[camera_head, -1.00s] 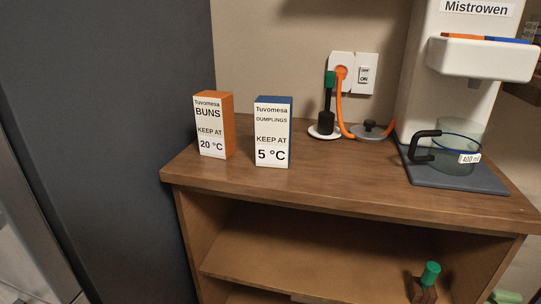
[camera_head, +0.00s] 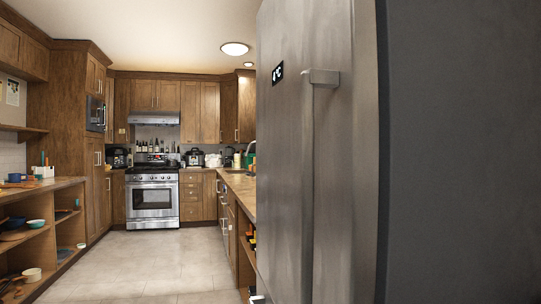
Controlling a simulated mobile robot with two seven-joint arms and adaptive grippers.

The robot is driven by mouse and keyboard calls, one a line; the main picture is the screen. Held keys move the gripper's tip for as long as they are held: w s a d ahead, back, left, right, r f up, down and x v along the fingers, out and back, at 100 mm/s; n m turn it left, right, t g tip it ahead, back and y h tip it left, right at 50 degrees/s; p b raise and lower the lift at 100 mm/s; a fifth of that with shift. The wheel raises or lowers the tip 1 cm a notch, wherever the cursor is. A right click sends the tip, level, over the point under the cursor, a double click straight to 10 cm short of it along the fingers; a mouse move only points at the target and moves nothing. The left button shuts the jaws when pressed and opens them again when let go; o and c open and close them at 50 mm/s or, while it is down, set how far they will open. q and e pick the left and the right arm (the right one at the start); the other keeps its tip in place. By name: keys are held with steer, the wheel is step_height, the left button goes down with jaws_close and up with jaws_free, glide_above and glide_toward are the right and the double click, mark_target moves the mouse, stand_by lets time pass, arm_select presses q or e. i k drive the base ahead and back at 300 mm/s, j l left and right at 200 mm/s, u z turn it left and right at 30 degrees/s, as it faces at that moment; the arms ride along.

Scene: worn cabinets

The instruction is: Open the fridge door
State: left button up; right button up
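The fridge (camera_head: 430,150) stands tall and close on the right. Its dark grey side panel fills the right edge of the view. Its worn steel front (camera_head: 283,150) is seen at a steep angle, with a small black display (camera_head: 277,74) marked °C. A handle (camera_head: 322,78) projects near the top of the front. The door looks shut; the lower part of the fridge is cut off by the frame. Neither of my grippers can be made out in this view.
Tiled floor (camera_head: 160,265) is open ahead and to the left of the fridge. Low open shelves (camera_head: 45,230) with bowls line the left. A steel oven (camera_head: 152,200) stands at the far end. A counter (camera_head: 238,190) runs beyond the fridge on the right.

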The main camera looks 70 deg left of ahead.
mark_target(317, 132)
steer(key=u, duration=2.15)
steer(key=k+j+u, duration=0.2)
steer(key=j, duration=0.4)
steer(key=j+u, duration=0.15)
steer(key=j, duration=0.45)
steer(key=k+j+u, duration=0.2)
steer(key=j, duration=0.4)
steer(key=i+l, duration=0.1)
steer(key=l, duration=1.25)
steer(key=i, duration=0.05)
